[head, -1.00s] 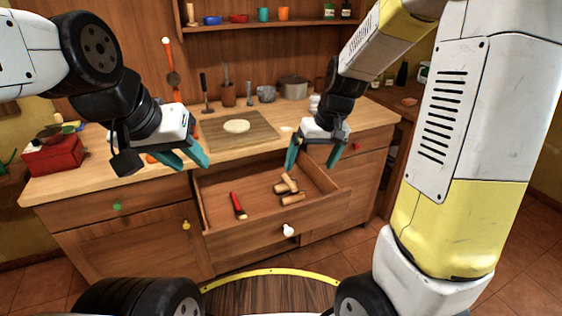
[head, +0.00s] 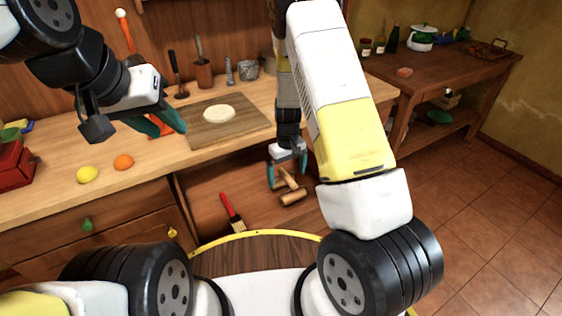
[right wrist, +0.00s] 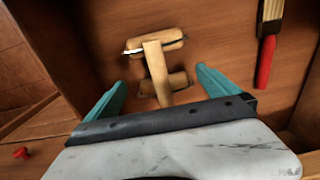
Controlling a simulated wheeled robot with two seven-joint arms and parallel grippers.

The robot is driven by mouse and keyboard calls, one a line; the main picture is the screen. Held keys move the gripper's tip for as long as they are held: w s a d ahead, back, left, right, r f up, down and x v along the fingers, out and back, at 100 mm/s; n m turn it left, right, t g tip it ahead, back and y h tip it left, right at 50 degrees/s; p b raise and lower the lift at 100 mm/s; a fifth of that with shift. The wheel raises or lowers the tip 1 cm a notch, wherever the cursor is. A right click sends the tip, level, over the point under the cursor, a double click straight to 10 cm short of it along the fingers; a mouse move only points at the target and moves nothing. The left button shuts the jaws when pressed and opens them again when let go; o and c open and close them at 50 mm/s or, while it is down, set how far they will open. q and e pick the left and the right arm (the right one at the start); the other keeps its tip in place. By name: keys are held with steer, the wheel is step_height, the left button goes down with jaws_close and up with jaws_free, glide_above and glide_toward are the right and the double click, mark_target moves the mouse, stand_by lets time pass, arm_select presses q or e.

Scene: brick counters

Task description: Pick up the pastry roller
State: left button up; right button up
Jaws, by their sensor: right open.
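The pastry roller (head: 293,192) is a light wooden tool with a short handle and a roller at each end. It lies in the open drawer (head: 205,195). In the right wrist view the pastry roller (right wrist: 157,70) lies ahead, its handle roughly between the fingers. My right gripper (head: 287,172) reaches down into the drawer over it, open and empty. Its teal fingers also show in the right wrist view (right wrist: 158,88), on either side of the near roller without visible contact. My left gripper (head: 170,126) is open and empty above the counter, left of the cutting board.
A red-handled brush (head: 232,211) lies in the drawer left of the roller. On the counter (head: 140,168) are a cutting board (head: 252,128) with dough (head: 219,113), a lemon (head: 87,174) and an orange (head: 123,162). My right arm hides the drawer's right part.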

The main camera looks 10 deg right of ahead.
mark_target(287, 183)
steer(key=f, duration=0.4)
steer(key=shift+s+d+f, duration=0.1)
steer(key=shift+s+f, duration=0.05)
steer(key=shift+s, duration=0.15)
steer(key=shift+c, duration=0.4)
steer(key=c, duration=1.3)
